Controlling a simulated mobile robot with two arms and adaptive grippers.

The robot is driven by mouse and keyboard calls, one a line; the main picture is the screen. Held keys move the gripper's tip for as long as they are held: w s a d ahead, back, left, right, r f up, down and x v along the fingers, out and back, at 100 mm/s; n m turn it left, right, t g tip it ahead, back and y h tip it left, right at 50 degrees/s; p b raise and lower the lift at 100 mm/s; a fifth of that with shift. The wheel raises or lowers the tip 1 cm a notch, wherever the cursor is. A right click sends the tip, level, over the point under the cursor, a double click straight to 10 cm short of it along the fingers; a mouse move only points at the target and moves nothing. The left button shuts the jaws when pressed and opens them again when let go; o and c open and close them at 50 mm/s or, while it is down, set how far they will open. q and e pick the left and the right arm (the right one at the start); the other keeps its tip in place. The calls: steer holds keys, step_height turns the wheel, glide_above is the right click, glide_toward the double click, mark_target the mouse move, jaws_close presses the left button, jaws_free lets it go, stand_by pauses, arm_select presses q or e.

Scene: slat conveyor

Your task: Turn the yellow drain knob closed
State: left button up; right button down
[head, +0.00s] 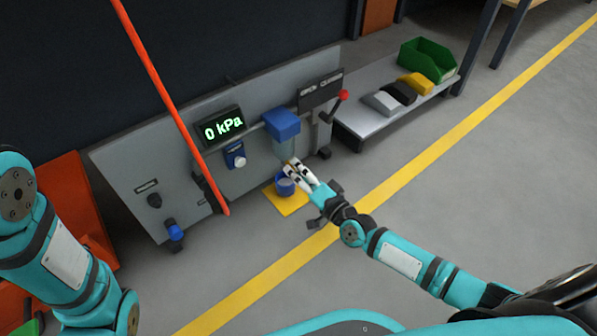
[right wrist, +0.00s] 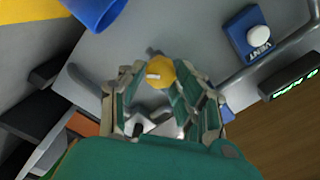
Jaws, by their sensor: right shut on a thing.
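The yellow drain knob (right wrist: 160,73) shows in the right wrist view, with a small white mark on it. My right gripper (right wrist: 160,88) is shut on it, a finger on either side. In the head view my right gripper (head: 296,171) is below the blue-topped filter unit (head: 282,124) with its clear bowl, in front of the grey panel (head: 130,172). The fingers largely hide the knob there. My left arm shows at the left, but its gripper is out of the frame.
A blue cup (head: 285,187) stands on a yellow mat (head: 292,205) just below my right gripper. The display (head: 222,127) reads 0 kPa, above the blue VENT button (head: 236,156). An orange bar (head: 165,90) crosses the panel. A red-knobbed lever (head: 343,95) is at the right.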

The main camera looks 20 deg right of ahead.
steer(key=m, duration=0.4)
steer(key=shift+m, duration=0.4)
steer(key=shift+f+m, duration=0.1)
steer(key=shift+m, duration=1.8)
steer(key=c, duration=0.9)
jaws_free()
steer(key=shift+c, duration=0.2)
steer(key=v, duration=1.2)
